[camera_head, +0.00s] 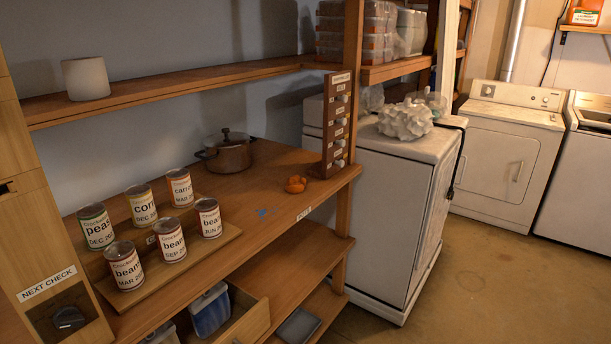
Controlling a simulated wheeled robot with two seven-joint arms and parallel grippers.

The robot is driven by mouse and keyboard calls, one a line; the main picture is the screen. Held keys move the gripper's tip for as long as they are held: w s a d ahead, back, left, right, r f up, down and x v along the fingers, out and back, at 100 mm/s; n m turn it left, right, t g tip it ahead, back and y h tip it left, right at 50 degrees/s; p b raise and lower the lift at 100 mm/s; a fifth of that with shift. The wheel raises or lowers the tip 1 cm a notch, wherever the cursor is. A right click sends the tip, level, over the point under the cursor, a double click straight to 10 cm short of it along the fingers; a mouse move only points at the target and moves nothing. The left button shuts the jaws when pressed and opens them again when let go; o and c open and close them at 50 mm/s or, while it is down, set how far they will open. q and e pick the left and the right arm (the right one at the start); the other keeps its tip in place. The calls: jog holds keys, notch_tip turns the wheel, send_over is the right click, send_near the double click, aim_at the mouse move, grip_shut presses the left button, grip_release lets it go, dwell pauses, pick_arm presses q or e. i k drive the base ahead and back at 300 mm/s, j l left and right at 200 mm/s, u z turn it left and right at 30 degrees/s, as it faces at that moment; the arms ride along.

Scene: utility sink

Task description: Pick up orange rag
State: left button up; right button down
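A small crumpled orange item, which looks like the orange rag (296,185), lies on the wooden shelf top (262,221) near its right end. It is close to the foot of the upright labelled board and apart from the cans. Neither of my grippers is in view.
Several labelled cans (171,240) stand on a wooden board at the left. A lidded pot (228,152) is at the back. The labelled upright board (337,125) stands right of the orange item. A drawer (249,318) is open below. A white appliance (383,180) stands right.

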aim_at(295, 185)
jog(key=i+l, duration=0.25)
jog(key=i+l+u, duration=0.1)
jog(key=i+l, duration=0.15)
jog(key=l, duration=0.2)
jog(key=i+l+u, duration=0.1)
jog(key=i+l, duration=0.15)
jog(key=l, duration=0.15)
